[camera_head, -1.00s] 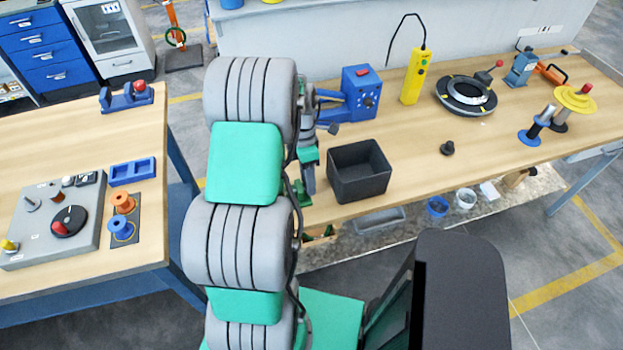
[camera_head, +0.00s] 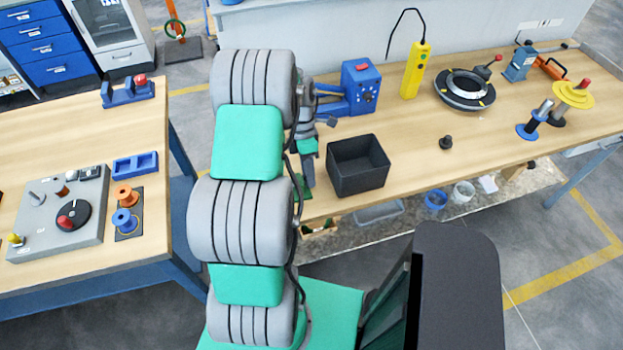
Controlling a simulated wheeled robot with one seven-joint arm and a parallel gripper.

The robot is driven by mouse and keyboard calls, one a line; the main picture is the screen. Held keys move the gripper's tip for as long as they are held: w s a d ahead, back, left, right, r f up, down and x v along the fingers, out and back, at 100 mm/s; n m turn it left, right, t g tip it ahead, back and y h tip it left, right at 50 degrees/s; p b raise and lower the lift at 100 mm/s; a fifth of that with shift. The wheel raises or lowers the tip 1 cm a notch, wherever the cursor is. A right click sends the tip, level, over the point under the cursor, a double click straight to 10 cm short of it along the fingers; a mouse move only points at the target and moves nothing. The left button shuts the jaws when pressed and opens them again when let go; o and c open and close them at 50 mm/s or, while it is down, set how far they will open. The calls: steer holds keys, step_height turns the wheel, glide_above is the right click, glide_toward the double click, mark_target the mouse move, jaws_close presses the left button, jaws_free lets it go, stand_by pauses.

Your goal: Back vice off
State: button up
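No thing is plainly marked as the vice. A blue cradle-like fixture with two uprights and a red knob (camera_head: 127,92) stands at the back of the left table. A small blue clamp-like device with a grey top (camera_head: 520,66) stands at the back right of the long bench. A blue unit with a red button and dial (camera_head: 361,88) stands at the bench's left end, its blue arm reaching left behind my arm. My arm fills the centre and ends near that unit. My gripper's fingers cannot be made out there, and whether they hold anything is hidden.
A black open bin (camera_head: 358,163) sits at the bench's front edge. Behind it are a yellow pendant (camera_head: 414,70) and a black ring fixture (camera_head: 465,90). Spools stand at right (camera_head: 572,95). A grey control panel (camera_head: 62,215) lies on the left table. A gap separates the tables.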

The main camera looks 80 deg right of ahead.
steer(key=c, duration=0.3)
steer(key=h, duration=0.1)
steer(key=t+h+b, duration=0.1)
steer(key=b, duration=0.1)
steer(key=shift+s+a+t+h, duration=0.25)
steer(key=shift+a+t+h, duration=0.05)
steer(key=shift+h, duration=0.1)
steer(key=shift+r, duration=0.1)
steer(key=shift+b, duration=0.3)
